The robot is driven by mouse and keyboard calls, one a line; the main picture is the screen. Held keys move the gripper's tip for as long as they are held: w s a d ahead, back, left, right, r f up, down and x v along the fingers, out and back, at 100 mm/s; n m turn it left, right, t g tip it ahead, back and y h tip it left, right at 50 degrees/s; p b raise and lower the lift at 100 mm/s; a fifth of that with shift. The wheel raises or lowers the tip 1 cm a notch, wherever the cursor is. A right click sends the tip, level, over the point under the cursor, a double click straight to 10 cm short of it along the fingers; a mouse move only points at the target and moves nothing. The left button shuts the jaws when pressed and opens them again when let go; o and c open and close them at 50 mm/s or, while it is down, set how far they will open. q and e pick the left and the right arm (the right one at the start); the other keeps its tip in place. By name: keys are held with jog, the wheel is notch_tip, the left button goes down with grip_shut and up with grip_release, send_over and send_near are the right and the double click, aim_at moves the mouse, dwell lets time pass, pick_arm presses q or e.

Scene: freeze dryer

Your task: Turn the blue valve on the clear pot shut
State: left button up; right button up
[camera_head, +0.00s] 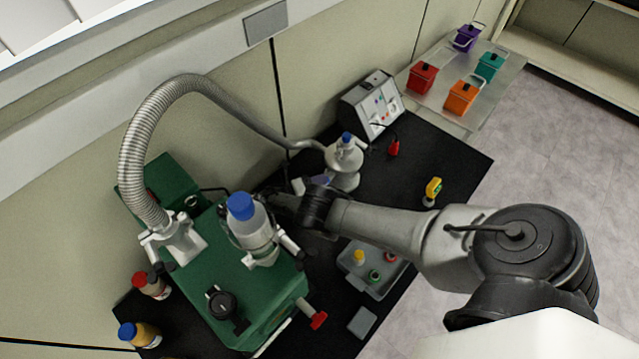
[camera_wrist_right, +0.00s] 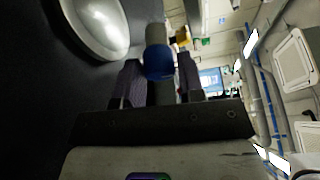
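In the head view, the clear pot (camera_head: 346,180) stands on the black bench at the end of the ribbed hose. It has a small blue cap on top (camera_head: 346,137). My right gripper (camera_head: 290,200) is low to the left of the pot, partly hidden behind the blue-capped bottle. In the right wrist view, a blue knob (camera_wrist_right: 159,62) on a grey stem, apparently the valve, lies between the dark fingertips of my right gripper (camera_wrist_right: 160,75). The fingers are spread on both sides of it; firm contact does not show. A rounded pale vessel (camera_wrist_right: 97,25) is beside it. My left gripper is out of view.
The green machine (camera_head: 190,275) holds the blue-capped bottle (camera_head: 255,235) close to my right gripper. A control box (camera_head: 372,105) stands behind the pot. A grey tray (camera_head: 360,275) with small vials is under my right arm.

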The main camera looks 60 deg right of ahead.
jog(key=o, duration=0.4)
jog(key=shift+c, duration=0.2)
jog(key=shift+w+a+f, duration=0.1)
jog(key=shift+w+a, duration=0.05)
jog(key=shift+a, duration=0.05)
jog(key=b+v, duration=0.1)
jog(key=v, duration=0.2)
jog(key=b+v, duration=0.1)
jog(key=v, duration=0.2)
jog(key=shift+w+a+f+b, duration=0.1)
jog(key=shift+b, duration=0.3)
jog(key=shift+w+a, duration=0.25)
jog(key=shift+a, duration=0.1)
jog(key=shift+r, duration=0.2)
